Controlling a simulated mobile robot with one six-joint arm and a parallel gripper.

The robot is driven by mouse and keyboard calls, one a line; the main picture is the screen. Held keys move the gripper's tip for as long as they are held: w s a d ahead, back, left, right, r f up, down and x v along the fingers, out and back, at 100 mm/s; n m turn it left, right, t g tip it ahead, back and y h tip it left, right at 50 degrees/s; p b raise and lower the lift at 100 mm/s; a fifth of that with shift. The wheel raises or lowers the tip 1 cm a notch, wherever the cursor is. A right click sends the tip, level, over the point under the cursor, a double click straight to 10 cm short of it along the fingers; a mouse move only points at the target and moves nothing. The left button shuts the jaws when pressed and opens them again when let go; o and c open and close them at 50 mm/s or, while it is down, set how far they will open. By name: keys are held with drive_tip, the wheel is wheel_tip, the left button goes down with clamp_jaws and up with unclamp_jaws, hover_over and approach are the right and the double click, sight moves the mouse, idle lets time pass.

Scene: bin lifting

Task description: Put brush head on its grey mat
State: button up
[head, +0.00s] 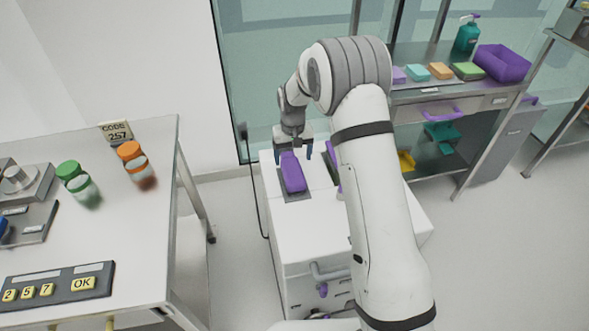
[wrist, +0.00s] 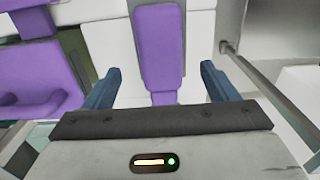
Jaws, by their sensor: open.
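A long purple piece, apparently the brush head (head: 293,172), lies on a dark grey mat (head: 297,198) on top of the white cabinet. In the wrist view the purple piece (wrist: 160,45) runs up the middle of the picture, between and beyond the fingertips. My gripper (head: 293,153) is open over the far end of the piece, one blue finger on each side. In the wrist view both fingers of my gripper (wrist: 157,80) stand clear of it. I cannot tell how high the fingertips are above the cabinet.
Another purple item (wrist: 38,65) lies to the left in the wrist view; my arm mostly hides that area in the head view. A table with bottles (head: 130,155) and a keypad (head: 57,285) stands left. A shelf with a purple bin (head: 502,64) stands back right.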

drive_tip(key=shift+r, duration=1.7)
wheel_tip(320, 180, up, 7)
hover_over(294, 172)
drive_tip(key=s+d, duration=0.3)
drive_tip(key=s, duration=0.1)
drive_tip(key=s+d+r+m+t, duration=0.1)
drive_tip(key=s+d+r, duration=0.4)
drive_tip(key=s+r, duration=0.35)
drive_tip(key=s+d+r+t, duration=0.1)
drive_tip(key=s+d, duration=0.1)
drive_tip(key=s, duration=0.8)
drive_tip(key=s+d+r+m+t, duration=0.1)
drive_tip(key=s+d, duration=0.2)
drive_tip(key=s, duration=0.8)
drive_tip(key=shift+d, duration=0.15)
